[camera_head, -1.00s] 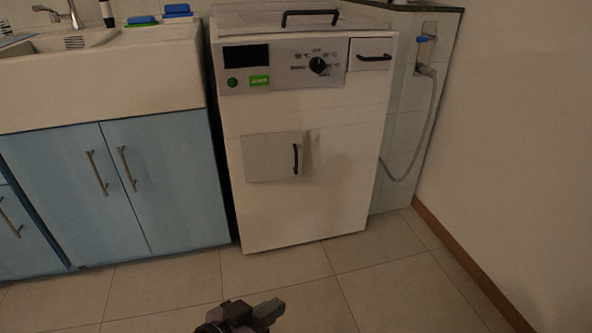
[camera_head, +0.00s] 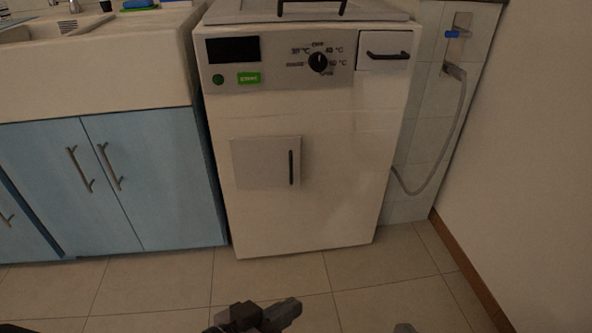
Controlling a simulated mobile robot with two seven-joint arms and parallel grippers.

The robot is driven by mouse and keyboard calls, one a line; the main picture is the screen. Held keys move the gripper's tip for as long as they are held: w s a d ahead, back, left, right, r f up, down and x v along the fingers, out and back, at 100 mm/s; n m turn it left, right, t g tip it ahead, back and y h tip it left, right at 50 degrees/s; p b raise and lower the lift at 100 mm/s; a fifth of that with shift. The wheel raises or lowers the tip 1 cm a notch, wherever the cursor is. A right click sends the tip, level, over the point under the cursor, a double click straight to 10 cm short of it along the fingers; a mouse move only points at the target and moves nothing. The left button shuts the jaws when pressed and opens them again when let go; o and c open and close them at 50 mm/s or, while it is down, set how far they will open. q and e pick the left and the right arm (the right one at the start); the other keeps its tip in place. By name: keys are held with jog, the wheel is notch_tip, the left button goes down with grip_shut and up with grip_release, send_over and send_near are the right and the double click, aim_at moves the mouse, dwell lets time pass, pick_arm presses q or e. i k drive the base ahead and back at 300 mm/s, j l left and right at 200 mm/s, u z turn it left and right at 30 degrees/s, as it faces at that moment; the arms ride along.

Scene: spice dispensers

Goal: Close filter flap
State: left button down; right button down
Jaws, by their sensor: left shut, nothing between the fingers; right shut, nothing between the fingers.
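The filter flap (camera_head: 262,163) is a pale square panel with a dark upright handle (camera_head: 291,167) near its right edge. It is on the lower front of the white washing machine (camera_head: 330,215). I cannot tell from this angle whether it is flush or slightly ajar. My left gripper (camera_head: 287,311) is at the bottom of the picture, shut and empty, in front of and below the machine, apart from the flap.
Blue cabinets (camera_head: 150,185) under a sink stand close to the machine's left side. A grey hose (camera_head: 451,130) hangs on the wall at its right. A detergent drawer (camera_head: 384,53) is at the upper right of the machine. The tiled floor (camera_head: 160,285) in front is clear.

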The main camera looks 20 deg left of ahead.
aim_at(268, 162)
jog(key=i+l+u, duration=0.35)
jog(key=i+l, duration=0.6)
jog(key=l, duration=0.15)
